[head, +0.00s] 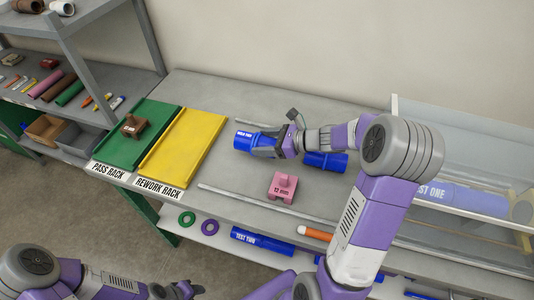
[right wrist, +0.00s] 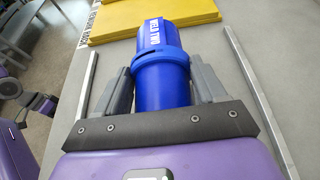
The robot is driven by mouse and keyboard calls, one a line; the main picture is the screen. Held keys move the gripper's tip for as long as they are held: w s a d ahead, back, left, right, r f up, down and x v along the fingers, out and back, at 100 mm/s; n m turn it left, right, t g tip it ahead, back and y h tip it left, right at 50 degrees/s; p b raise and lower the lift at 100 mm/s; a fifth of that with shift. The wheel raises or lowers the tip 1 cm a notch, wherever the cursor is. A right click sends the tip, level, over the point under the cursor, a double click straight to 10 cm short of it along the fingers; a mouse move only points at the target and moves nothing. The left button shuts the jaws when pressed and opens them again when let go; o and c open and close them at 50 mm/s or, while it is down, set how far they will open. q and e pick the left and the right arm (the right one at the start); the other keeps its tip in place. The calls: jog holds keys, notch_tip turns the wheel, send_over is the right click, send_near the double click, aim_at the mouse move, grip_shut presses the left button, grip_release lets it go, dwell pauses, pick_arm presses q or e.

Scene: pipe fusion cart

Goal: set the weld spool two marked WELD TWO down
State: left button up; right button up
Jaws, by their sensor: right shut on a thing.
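The blue weld spool marked WELD TWO (head: 244,141) is in my right gripper (head: 266,146), over the grey bench right of the yellow rack. In the right wrist view the spool (right wrist: 162,82) lies between the two grey fingers, which are shut on it, its white label facing up at the far end. Its near end is hidden by the gripper. I cannot tell whether it touches the bench (head: 235,182). My left gripper (head: 178,291) is low at the bottom edge of the head view, away from the spool; its jaws are too small to read.
The yellow rework rack (head: 185,145) and green pass rack (head: 145,125), holding a brown block (head: 133,126), are at left. Another blue cylinder (head: 326,161) lies under my right arm. A pink 12 mm block (head: 283,187) stands in front. A TEST TWO cylinder (head: 262,241) lies below.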

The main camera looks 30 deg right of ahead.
notch_tip(320, 180, down, 4)
jog(key=shift+r+b, duration=0.1)
jog(key=shift+b, duration=0.55)
jog(key=shift+r, duration=0.1)
jog(key=o, duration=1.1)
jog(key=shift+s+d+r, duration=0.1)
jog(key=p+v, duration=0.2)
jog(key=v, duration=0.5)
jog(key=shift+s, duration=0.1)
